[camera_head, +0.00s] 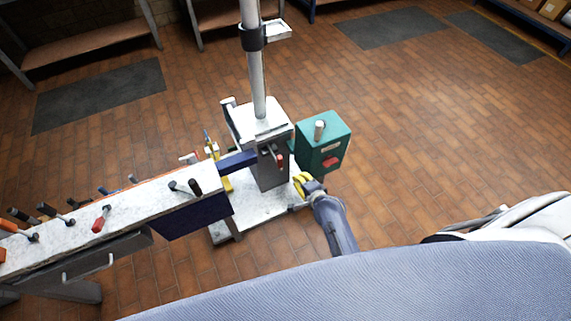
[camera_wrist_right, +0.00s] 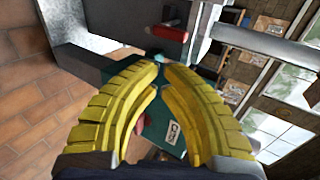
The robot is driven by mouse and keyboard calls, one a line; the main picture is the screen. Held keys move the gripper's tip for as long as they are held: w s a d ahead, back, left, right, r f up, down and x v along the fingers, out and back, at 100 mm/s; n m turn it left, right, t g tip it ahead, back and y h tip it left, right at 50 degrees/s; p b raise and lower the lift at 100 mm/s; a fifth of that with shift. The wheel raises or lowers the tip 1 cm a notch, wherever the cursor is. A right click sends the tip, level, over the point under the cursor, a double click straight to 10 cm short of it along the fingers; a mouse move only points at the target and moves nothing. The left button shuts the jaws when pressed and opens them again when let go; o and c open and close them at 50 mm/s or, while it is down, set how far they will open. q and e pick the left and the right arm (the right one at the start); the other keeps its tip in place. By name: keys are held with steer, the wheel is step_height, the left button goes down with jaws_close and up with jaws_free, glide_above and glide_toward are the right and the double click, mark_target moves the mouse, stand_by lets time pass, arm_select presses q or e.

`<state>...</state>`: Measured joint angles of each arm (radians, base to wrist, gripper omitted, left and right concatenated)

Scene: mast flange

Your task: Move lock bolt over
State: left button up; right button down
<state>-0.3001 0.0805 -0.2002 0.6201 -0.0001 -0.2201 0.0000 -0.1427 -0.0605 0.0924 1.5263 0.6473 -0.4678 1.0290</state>
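A small bolt with a red handle (camera_head: 280,160) sits on the front of the grey mast block (camera_head: 270,172), below its white top. The red handle also shows at the top of the right wrist view (camera_wrist_right: 170,33), beyond the fingertips. My right gripper (camera_head: 300,180) has yellow fingers and is low and right of the bolt, apart from it. In the wrist view its fingertips (camera_wrist_right: 167,68) are close together with a narrow gap, and nothing is visibly held. My left gripper is not in view.
A teal box (camera_head: 323,145) with a red part and a label stands right of the block, close to my right gripper. A pale mast (camera_head: 255,75) rises from the block. A bench (camera_head: 130,205) with several tools is at the left. Open tiled floor lies to the right.

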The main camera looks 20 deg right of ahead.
steer(key=w+r+x, duration=0.1)
steer(key=x, duration=1.1)
steer(key=shift+w+a+r, duration=0.15)
steer(key=shift+w+r, duration=0.1)
